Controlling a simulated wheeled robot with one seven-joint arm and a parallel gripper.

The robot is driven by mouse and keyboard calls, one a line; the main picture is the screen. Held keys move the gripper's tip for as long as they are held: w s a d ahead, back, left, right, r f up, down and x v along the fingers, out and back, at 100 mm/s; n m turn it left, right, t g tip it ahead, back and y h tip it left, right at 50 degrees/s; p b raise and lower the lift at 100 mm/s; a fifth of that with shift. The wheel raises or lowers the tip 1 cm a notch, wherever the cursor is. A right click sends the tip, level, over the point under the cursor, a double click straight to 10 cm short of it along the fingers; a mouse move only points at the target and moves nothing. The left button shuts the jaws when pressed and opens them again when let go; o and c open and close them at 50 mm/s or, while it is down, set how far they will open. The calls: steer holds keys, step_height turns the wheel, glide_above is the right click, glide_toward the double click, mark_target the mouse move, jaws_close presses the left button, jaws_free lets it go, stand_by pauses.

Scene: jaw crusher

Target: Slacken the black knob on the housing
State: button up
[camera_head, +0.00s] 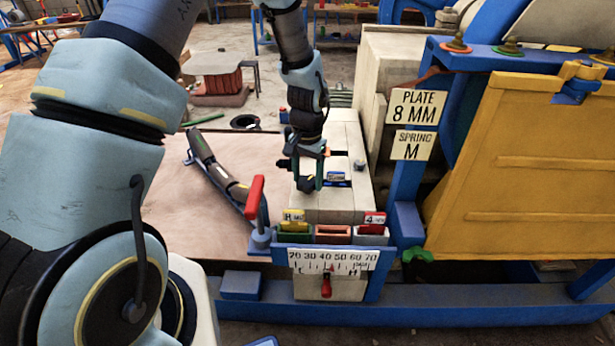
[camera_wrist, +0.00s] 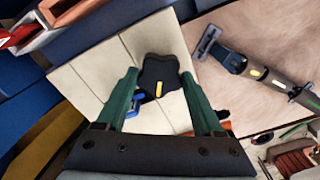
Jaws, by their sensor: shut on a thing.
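The black knob (camera_wrist: 158,72) has a lobed rim and a short yellow mark, and sits on the pale block-like housing (camera_wrist: 95,72). In the wrist view my gripper (camera_wrist: 158,76) has one green finger on each side of the knob and is shut on it. In the head view my gripper (camera_head: 307,183) points down at the top of the pale housing (camera_head: 335,208). There my fingers and wrist hide most of the knob.
A red-handled lever (camera_head: 255,198) stands left of the housing. Small coloured bins (camera_head: 333,234) and a scale plate (camera_head: 333,260) with a red pointer are at its front. A yellow panel (camera_head: 540,170) in a blue frame rises at right. A dark tool lies on the board at left.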

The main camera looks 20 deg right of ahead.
steer(key=shift+n, duration=0.3)
steer(key=n, duration=0.3)
steer(key=shift+n, duration=0.3)
steer(key=n, duration=0.4)
steer(key=shift+n, duration=0.3)
steer(key=n+p, duration=0.1)
steer(key=n, duration=0.3)
steer(key=shift+r, duration=0.1)
steer(key=n+p, duration=0.2)
steer(key=n, duration=0.2)
steer(key=shift+n, duration=0.3)
steer(key=o, duration=1.4)
